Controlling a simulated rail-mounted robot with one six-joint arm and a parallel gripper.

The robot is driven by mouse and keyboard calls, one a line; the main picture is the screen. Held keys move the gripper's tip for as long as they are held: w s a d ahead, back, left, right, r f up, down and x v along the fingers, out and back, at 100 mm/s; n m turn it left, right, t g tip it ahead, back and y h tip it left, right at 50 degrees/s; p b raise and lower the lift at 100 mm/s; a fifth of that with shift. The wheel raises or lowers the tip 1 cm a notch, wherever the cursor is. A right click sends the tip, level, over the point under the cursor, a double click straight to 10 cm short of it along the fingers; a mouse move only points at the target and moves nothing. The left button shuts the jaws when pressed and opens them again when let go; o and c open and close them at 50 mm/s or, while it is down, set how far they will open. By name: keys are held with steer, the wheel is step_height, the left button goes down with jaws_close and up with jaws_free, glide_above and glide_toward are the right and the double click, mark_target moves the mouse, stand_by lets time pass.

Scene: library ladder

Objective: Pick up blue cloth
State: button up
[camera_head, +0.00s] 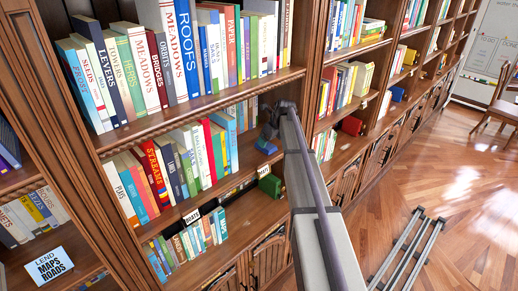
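A small blue thing (265,146), which may be the blue cloth, lies at the right end of a middle shelf of the near bookcase. It is too small to tell whether it is cloth. My dark gripper (268,130) is at the end of my long grey arm, just above the blue thing. The fingers are too small and dark to show whether they are open or touching it. Another blue thing (397,93) sits on a shelf farther along the bookcase, well away from my gripper.
Rows of upright books (190,160) fill the shelf to the left of my gripper. A green block (270,185) lies on the shelf below. A red block (351,125) is in the bay to the right. Metal rails (408,250) lie on the open wooden floor.

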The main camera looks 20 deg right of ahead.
mark_target(268, 146)
steer(key=b+x, duration=0.3)
steer(key=x, duration=0.1)
steer(key=shift+f, duration=0.25)
steer(key=shift+r, duration=0.2)
steer(key=c, duration=1.1)
steer(key=shift+r+p, duration=0.45)
steer(key=shift+p, duration=0.15)
step_height(268, 146, up, 3)
steer(key=p, duration=0.3)
steer(key=shift+r, duration=0.25)
steer(key=s+d, duration=0.2)
steer(key=s, duration=0.3)
steer(key=s+d, duration=0.2)
steer(key=s, duration=0.4)
steer(key=s+d+f, duration=0.1)
steer(key=s+d, duration=0.1)
steer(key=s, duration=0.3)
steer(key=shift+s+d, duration=0.2)
steer(key=shift+s, duration=0.2)
